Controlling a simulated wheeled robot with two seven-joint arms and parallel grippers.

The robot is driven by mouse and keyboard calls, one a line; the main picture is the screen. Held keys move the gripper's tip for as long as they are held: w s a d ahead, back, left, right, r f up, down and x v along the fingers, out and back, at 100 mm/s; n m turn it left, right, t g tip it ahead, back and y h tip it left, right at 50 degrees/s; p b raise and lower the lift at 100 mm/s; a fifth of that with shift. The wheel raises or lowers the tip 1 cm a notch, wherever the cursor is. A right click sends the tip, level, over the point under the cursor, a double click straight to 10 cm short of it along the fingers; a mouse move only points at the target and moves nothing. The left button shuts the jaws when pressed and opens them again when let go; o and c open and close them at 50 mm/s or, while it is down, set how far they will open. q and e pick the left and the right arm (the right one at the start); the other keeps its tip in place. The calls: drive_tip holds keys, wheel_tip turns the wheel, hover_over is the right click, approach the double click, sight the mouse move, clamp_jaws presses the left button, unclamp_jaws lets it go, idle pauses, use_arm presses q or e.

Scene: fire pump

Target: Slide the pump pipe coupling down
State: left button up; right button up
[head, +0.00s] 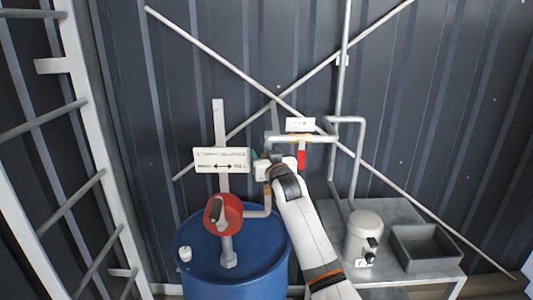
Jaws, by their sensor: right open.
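A grey pump pipe (258,213) leaves the red-faced pump (222,213) on top of a blue barrel and bends upward. A second pipe (285,138) comes from the right and bends down towards it. My right gripper (268,167) is where the two pipes line up, with its white fingers apart. The coupling is not clearly visible; my gripper and arm hide this junction, so I cannot tell whether the fingers touch it. A small teal part shows just left of the fingers. My left gripper is not in view.
The blue barrel (233,266) stands below the pump. A grey table (400,212) holds a motor (364,236) and a tray (425,246). A ladder (85,120) is at left.

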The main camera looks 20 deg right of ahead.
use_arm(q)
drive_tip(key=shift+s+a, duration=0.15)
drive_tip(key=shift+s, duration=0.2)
use_arm(e)
drive_tip(key=shift+w, duration=0.1)
